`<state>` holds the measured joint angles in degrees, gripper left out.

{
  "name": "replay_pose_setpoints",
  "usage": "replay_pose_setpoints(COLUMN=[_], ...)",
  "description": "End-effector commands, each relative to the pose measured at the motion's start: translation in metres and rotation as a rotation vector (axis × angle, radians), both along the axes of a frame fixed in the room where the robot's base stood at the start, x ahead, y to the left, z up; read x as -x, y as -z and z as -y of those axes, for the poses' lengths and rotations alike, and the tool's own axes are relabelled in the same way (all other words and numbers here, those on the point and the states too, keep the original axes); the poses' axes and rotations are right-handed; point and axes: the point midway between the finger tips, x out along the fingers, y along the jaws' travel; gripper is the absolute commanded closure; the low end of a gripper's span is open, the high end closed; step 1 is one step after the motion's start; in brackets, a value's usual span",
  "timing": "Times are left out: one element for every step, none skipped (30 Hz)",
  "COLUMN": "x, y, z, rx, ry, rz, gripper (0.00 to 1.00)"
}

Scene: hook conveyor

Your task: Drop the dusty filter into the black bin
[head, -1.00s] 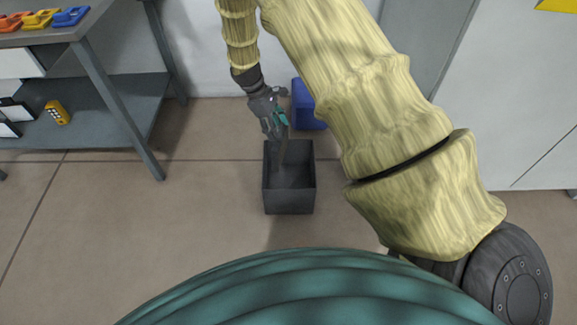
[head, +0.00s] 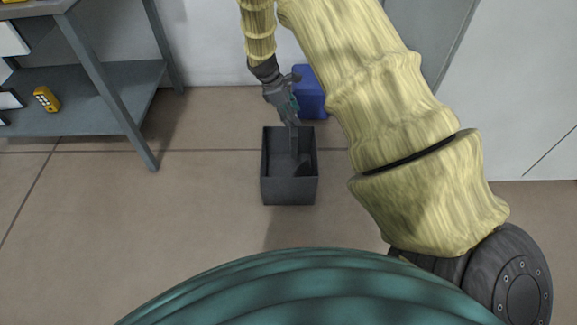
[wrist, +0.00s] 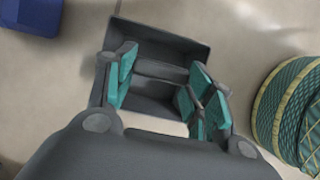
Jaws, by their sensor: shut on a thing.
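The black bin (head: 289,192) stands open on the floor near the middle of the head view. My gripper (head: 290,118) points down at its far edge, right of the bin's middle. The dusty filter (head: 296,141), a thin grey piece, hangs from the fingers, with its lower part over or inside the bin's opening. In the wrist view my gripper (wrist: 160,90) has its teal pads on both sides of a grey piece that looks like the filter (wrist: 161,70). The bin (wrist: 160,35) lies behind it. The filter's exact depth in the bin is unclear.
A blue bin (head: 311,92) stands just behind, close to my gripper. A grey workbench (head: 110,85) with a lower shelf is at the left, with a yellow device (head: 46,99) on it. A pale cabinet (head: 520,110) is at the right. The floor left of the bin is clear.

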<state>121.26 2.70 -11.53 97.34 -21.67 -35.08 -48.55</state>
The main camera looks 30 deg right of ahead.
Motion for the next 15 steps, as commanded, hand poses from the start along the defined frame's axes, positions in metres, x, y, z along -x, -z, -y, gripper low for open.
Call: replay_pose_setpoints(x=[0.0,0.0,0.0,0.0,0.0,0.0,0.0,0.0,0.0,0.0,0.0,0.0,0.0,0.0,0.0], y=[0.009,0.012,0.015,0.018,0.02,0.023,0.026,0.028,0.031,0.032,0.034,0.036,0.037,0.037,0.038], z=[0.0,0.0,0.0,0.0,0.0,0.0,0.0,0.0,0.0,0.0,0.0,0.0,0.0,0.0,0.0], rx=[0.0,0.0,0.0,0.0,0.0,0.0,0.0,0.0,0.0,0.0,0.0,0.0,0.0,0.0,0.0], ry=[0.0,0.0,0.0,0.0,0.0,0.0,0.0,0.0,0.0,0.0,0.0,0.001,0.001,0.001,0.001], rz=[0.0,0.0,0.0,0.0,0.0,0.0,0.0,0.0,0.0,0.0,0.0,0.0,0.0,0.0,0.0], gripper=[0.84,0.84,0.84,0.84,0.84,0.84,0.84,0.84,0.84,0.84,0.84,0.84,0.84,0.84,0.84])
